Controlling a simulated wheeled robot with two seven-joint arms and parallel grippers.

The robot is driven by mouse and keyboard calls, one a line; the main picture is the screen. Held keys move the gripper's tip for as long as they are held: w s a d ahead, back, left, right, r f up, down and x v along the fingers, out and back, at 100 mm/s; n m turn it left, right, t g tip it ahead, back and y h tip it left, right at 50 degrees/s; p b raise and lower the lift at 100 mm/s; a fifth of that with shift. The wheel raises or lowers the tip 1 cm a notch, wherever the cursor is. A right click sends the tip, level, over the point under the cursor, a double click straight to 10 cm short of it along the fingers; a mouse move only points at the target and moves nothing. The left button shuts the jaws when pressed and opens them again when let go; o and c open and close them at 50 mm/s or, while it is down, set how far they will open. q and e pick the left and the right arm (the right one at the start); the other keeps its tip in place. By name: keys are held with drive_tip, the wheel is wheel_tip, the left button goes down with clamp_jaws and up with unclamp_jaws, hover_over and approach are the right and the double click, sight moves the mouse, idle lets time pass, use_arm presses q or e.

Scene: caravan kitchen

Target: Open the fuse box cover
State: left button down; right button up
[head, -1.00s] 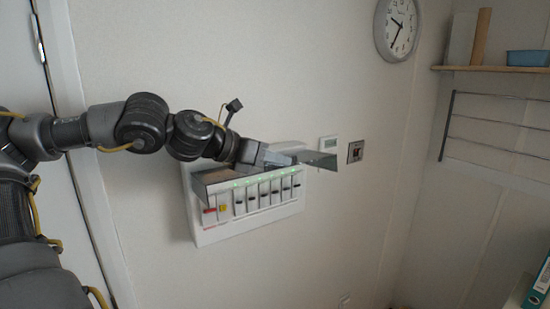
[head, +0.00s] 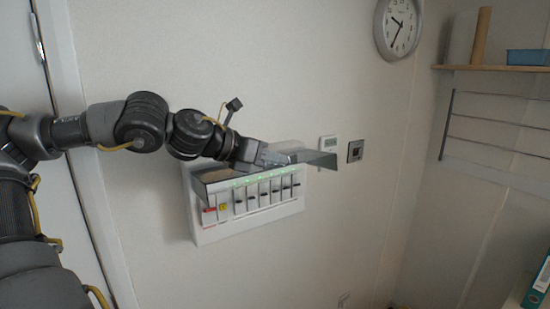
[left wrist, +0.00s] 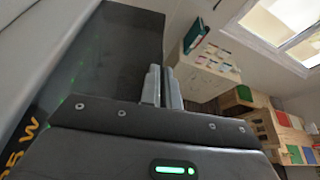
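The white fuse box (head: 250,224) is mounted on the wall, with a row of switches and small green lights showing. Its grey, see-through-looking cover (head: 318,158) is swung up and sticks out from the wall above the switches. It shows as a dark panel in the left wrist view (left wrist: 115,50). My left gripper (head: 285,158) is at the middle of the cover and hides part of it. In the left wrist view its two fingers (left wrist: 168,87) are close together beside the panel's edge, with nothing clearly held between them. My right gripper is out of view.
A thermostat (head: 328,146) and a wall switch (head: 355,151) are right of the fuse box. A round clock (head: 397,28) hangs above. A shelf (head: 490,69) and a wire rack (head: 495,125) are on the right wall. A door (head: 30,85) is at left.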

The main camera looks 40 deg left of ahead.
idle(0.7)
use_arm(q)
drive_tip(key=shift+f+b, duration=0.25)
drive_tip(key=shift+b, duration=0.15)
drive_tip(key=f+b, duration=0.1)
drive_tip(key=b, duration=0.2)
drive_tip(key=d+f+m+y+b, duration=0.1)
drive_tip(key=b, duration=0.2)
drive_tip(key=d+f+m+b, duration=0.1)
drive_tip(key=b, duration=0.2)
drive_tip(key=shift+s+f+y+b, duration=0.3)
drive_tip(key=shift+f+b, duration=0.05)
drive_tip(key=shift+b, duration=0.05)
drive_tip(key=c, duration=1.6)
unclamp_jaws()
drive_tip(key=shift+d, duration=0.1)
drive_tip(key=shift+c, duration=0.2)
